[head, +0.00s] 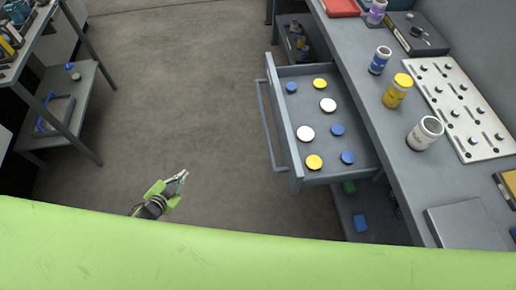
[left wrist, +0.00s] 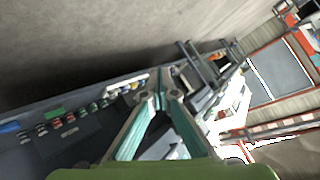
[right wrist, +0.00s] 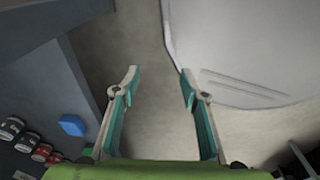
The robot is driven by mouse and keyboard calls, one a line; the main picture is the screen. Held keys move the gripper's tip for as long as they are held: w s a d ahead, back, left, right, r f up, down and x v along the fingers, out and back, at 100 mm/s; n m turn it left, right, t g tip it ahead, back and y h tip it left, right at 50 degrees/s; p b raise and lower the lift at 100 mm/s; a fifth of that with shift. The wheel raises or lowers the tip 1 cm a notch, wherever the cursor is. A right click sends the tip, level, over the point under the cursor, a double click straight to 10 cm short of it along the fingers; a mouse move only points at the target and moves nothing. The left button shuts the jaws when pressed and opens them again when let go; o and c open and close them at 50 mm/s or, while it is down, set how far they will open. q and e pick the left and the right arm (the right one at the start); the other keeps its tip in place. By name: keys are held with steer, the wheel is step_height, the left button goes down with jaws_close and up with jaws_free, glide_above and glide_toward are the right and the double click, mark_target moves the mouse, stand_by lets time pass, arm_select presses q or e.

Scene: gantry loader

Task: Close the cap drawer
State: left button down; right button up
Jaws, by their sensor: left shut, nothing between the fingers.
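The cap drawer (head: 284,132) is pulled well out of the grey workbench in the head view. A long bar handle (head: 267,130) runs along its front, on the left side. Inside lie several loose caps in blue, yellow (head: 314,162) and white (head: 305,133). My left gripper (head: 181,177) is shut and empty over the floor, left of and apart from the drawer. It also shows shut in the left wrist view (left wrist: 158,88). My right gripper (right wrist: 160,80) is open and empty in the right wrist view; it is hidden in the head view.
The workbench top (head: 400,165) carries a blue jar (head: 380,60), a yellow jar (head: 397,91), a white jar (head: 425,133) and a slotted plate (head: 455,100). A lower shelf (head: 375,215) lies under the drawer. A cart (head: 85,100) stands at left. The floor between is clear.

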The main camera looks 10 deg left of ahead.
arm_select(q)
steer(key=w+d+r+m+t+h+b, duration=0.1)
steer(key=w+d+r+m+h+b, duration=0.25)
steer(key=w+r+m, duration=0.35)
steer(key=w+d+r+m+t+h+b, duration=0.25)
steer(key=w+r+h+b, duration=0.2)
steer(key=r, duration=0.45)
steer(key=s+d+r+m+g+h+b, duration=0.5)
steer(key=s+d+r+m+g+b, duration=0.45)
steer(key=m, duration=0.55)
steer(key=w+d+f+p, duration=0.1)
steer(key=d+f, duration=0.1)
steer(key=d, duration=0.4)
steer(key=w+d+f+g+p, duration=0.1)
steer(key=w+d+f, duration=0.1)
steer(key=d, duration=0.4)
steer(key=shift+w+f+p, duration=0.2)
steer(key=shift+w+p, duration=0.05)
steer(key=shift+p, duration=0.15)
arm_select(e)
steer(key=w+a+f, duration=0.1)
steer(key=w+f, duration=0.7)
steer(key=f, duration=0.1)
steer(key=shift+a+t, duration=0.15)
steer(key=shift+t, duration=0.15)
arm_select(q)
steer(key=shift+w+d, duration=0.1)
